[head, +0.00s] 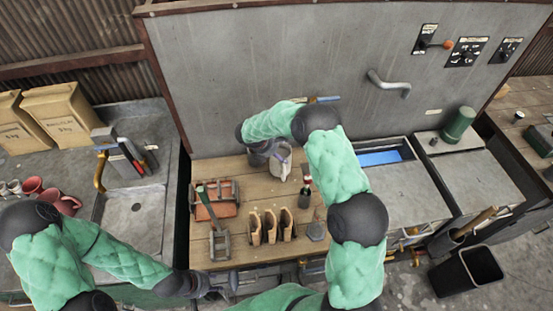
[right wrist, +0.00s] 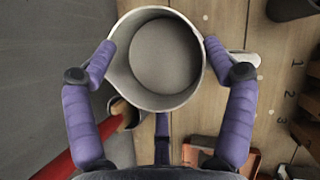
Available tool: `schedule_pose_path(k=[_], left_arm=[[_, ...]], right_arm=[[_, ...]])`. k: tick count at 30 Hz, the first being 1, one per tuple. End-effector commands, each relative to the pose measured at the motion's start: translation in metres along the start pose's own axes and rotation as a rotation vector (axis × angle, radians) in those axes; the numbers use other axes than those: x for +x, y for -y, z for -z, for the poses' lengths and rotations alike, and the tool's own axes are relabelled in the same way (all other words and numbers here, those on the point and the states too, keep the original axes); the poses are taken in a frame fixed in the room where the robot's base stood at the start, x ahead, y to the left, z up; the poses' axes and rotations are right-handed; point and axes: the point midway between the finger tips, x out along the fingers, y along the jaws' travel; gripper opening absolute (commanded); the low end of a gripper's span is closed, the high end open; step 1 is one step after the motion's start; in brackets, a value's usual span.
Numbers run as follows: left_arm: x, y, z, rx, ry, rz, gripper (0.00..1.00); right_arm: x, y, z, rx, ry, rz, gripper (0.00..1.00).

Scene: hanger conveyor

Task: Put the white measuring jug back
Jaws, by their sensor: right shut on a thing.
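The white measuring jug (head: 283,165) is at the back of the wooden bench (head: 240,258), under my right forearm. In the right wrist view I look down into the pale, empty-looking jug (right wrist: 165,58), with its rim between the two purple fingers. My right gripper (head: 268,152) is shut on the jug, also in the right wrist view (right wrist: 158,48). I cannot tell whether the jug touches the bench. My left gripper (head: 222,292) is low at the bench's front edge, apart from the jug. Its finger opening is unclear.
An orange-brown box (head: 222,207), a green-handled tool (head: 205,202), a wooden slotted holder (head: 271,230) and a dark bottle (head: 305,192) stand around the jug. A grey wall panel (head: 250,70) rises directly behind. A black bin (head: 465,275) stands right on the floor.

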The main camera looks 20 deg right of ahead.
Motion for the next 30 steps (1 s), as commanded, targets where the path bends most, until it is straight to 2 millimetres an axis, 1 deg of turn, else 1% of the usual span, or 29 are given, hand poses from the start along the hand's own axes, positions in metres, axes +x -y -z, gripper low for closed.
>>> schedule_pose_path(k=[4, 9, 12, 20, 24, 25, 26, 30], left_arm=[[-0.001, 0.0, 0.0, 0.0, 0.0, 0.0, 0.4], [-0.001, 0.0, 0.0, 0.0, 0.0, 0.0, 0.4], [-0.001, 0.0, 0.0, 0.0, 0.0, 0.0, 0.4], [-0.001, 0.0, 0.0, 0.0, 0.0, 0.0, 0.4], [0.003, 0.001, 0.0, 0.0, 0.0, 0.0, 0.4], [0.002, 0.001, 0.0, 0.0, 0.0, 0.0, 0.4], [0.002, 0.001, 0.0, 0.0, 0.0, 0.0, 0.4], [0.001, 0.001, 0.0, 0.0, 0.0, 0.0, 0.4]], right_arm=[[0.006, -0.001, 0.003, 0.003, 0.003, -0.004, 0.25], [0.024, -0.001, 0.013, 0.003, 0.003, -0.002, 0.25], [0.03, -0.001, 0.017, 0.004, 0.003, -0.004, 0.25], [0.031, -0.001, 0.018, 0.004, 0.003, -0.005, 0.25], [0.034, -0.001, 0.02, 0.004, 0.003, -0.005, 0.25], [0.035, 0.001, 0.021, 0.002, 0.001, -0.002, 0.92], [0.034, 0.001, 0.021, 0.002, 0.001, -0.001, 1.0], [0.034, 0.001, 0.021, 0.001, 0.001, -0.002, 1.0]])
